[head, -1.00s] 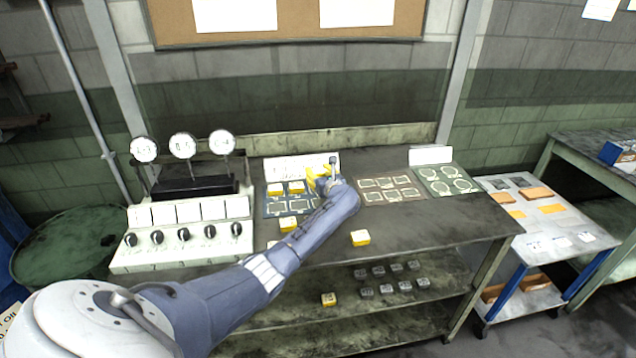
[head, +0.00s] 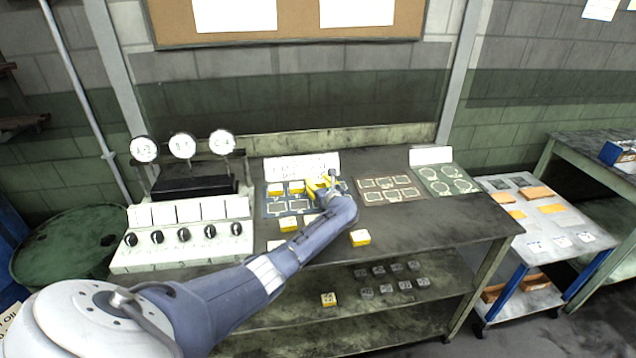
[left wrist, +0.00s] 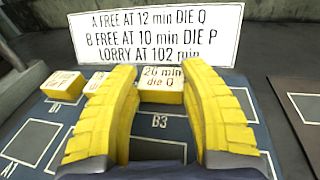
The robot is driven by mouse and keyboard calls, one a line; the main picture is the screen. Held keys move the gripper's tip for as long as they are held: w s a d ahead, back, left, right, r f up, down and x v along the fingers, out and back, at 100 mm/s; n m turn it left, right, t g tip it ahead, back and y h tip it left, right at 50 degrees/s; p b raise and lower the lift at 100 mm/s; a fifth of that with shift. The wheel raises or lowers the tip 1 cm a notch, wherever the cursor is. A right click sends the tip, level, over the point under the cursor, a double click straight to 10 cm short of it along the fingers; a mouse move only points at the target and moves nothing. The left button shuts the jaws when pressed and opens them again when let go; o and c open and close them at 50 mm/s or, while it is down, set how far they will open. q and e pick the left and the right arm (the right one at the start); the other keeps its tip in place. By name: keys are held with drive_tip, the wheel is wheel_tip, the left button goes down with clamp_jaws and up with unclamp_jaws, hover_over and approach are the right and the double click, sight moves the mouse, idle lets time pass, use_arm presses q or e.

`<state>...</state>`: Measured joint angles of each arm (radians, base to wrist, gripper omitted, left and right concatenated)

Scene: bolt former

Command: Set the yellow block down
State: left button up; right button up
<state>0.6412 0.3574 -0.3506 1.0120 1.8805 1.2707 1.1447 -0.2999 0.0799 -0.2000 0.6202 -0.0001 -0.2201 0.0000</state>
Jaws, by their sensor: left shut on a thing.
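My left gripper (head: 322,188) is over the blue mat (head: 268,212) on the bench. Its yellow fingers (left wrist: 160,100) are shut on a yellow block (left wrist: 162,83) with a white top reading "20 min die Q". In the head view the fingers and wrist mostly hide this block. My right gripper is not in view.
Two yellow blocks (head: 275,190) (head: 297,188) sit left on the mat. Others stand in front (head: 288,224) (head: 360,238). A white sign (head: 301,166) stands behind the mat. A knob panel (head: 180,240) is left; a brown mat (head: 390,190) is right.

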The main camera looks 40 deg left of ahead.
use_arm(q)
drive_tip(key=shift+f, duration=0.4)
drive_tip(key=o, duration=0.9)
drive_tip(key=shift+s+f, duration=0.1)
drive_tip(key=shift+d, duration=0.1)
drive_tip(key=shift+r, duration=0.3)
drive_tip(key=shift+d+r, duration=0.25)
drive_tip(key=v, duration=1.1)
drive_tip(key=shift+s+d+r, duration=0.15)
drive_tip(key=shift+r, duration=0.05)
